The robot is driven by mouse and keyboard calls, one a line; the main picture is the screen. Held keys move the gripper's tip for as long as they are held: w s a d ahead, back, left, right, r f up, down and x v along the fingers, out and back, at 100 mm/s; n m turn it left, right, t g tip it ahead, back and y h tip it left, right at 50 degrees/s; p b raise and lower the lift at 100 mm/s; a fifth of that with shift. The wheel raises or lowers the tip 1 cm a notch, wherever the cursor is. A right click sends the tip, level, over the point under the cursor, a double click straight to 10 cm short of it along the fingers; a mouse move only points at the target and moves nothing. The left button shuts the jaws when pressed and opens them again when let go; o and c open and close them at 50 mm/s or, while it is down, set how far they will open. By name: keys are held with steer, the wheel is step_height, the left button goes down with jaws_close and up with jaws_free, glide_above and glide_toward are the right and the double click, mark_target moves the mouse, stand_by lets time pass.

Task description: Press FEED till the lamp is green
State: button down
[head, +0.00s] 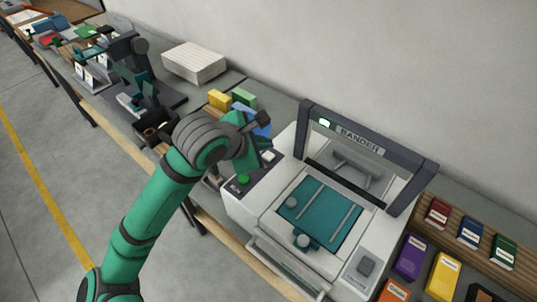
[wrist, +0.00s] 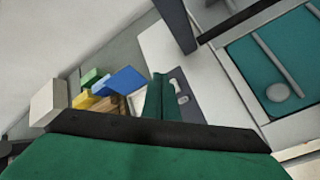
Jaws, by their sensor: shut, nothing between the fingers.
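The banding machine (head: 290,150), marked BANDER, stands on the bench with a dark arch over its teal bed (head: 322,213). A small lamp (head: 324,123) on the arch glows green. A dark control panel (head: 256,181) on its left side carries a white button (head: 267,155) and a round green button (head: 243,180). I cannot read which is FEED. My gripper (head: 250,154) is at the panel's far end and hides part of it. In the wrist view its fingers (wrist: 159,88) are shut and empty beside the pale buttons (wrist: 178,92); contact cannot be told.
Yellow (head: 220,99) and blue (head: 257,118) blocks lie behind my gripper, near a white stack (head: 194,62). A wooden rack (head: 470,232) of coloured boxes stands at the right. The wall runs close behind the bench. The grey floor at the left is clear.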

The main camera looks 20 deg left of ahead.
mark_target(266, 158)
steer(key=shift+w+r, duration=0.1)
steer(key=shift+r, duration=1.7)
steer(key=shift+d, duration=0.15)
steer(key=shift+a, duration=0.2)
steer(key=shift+d, duration=0.1)
